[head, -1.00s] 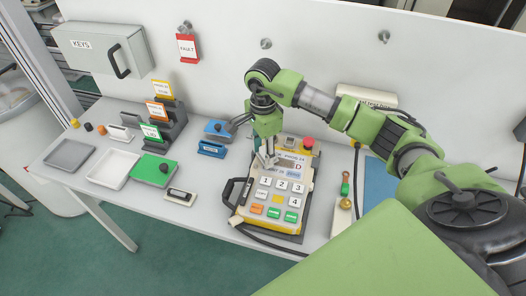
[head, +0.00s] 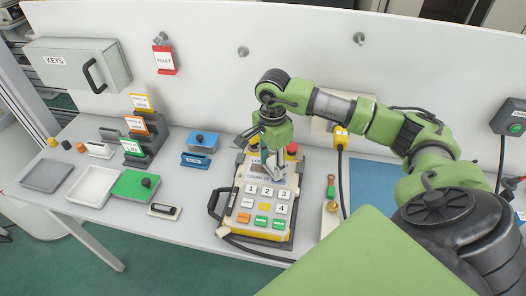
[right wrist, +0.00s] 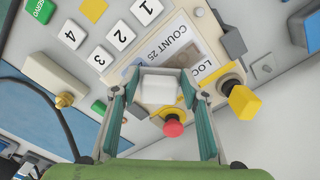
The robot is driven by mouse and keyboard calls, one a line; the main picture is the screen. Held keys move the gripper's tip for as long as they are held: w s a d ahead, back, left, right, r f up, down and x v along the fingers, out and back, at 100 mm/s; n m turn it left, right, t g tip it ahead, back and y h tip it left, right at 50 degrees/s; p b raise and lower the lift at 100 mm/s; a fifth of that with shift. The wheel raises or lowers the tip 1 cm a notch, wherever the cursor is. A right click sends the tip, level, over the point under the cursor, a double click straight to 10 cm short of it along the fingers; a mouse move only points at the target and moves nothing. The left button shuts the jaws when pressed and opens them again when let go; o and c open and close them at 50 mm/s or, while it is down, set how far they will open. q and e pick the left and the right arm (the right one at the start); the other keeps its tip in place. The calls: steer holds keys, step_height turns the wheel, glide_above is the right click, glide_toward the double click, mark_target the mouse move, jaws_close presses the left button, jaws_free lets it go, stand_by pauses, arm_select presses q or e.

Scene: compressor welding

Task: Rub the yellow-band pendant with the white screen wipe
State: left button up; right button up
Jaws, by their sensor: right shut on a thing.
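The yellow-band pendant (head: 238,200) lies face up on the table in the head view, with numbered keys, coloured keys and a red button at its far end. Its screen (right wrist: 178,40) shows "COUNT 25" and part of "LOC" in the right wrist view. My right gripper (right wrist: 157,90) points down over the right part of the screen. It is shut on the white screen wipe (right wrist: 159,86), which covers part of the screen. Whether the wipe presses on the screen is hard to tell. My left gripper is not in view.
A black cable runs from the pendant's near side. Trays (head: 46,176), a green plate (head: 130,186), blue blocks (head: 200,142) and a card stand (head: 146,142) stand to the left. A blue mat (head: 378,185) lies to the right. A wall panel stands behind.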

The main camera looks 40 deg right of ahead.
mark_target(248, 171)
steer(key=shift+s+d, duration=0.4)
steer(key=shift+f+b, duration=0.25)
steer(key=shift+b, duration=0.25)
steer(key=shift+w+a+f+b, duration=0.1)
steer(key=shift+w+a+b, duration=0.3)
steer(key=shift+w+a, duration=1.1)
steer(key=shift+w+a+f+b, duration=0.1)
steer(key=shift+w+a+b, duration=0.3)
steer(key=shift+w+a, duration=0.8)
steer(key=shift+w, duration=0.05)
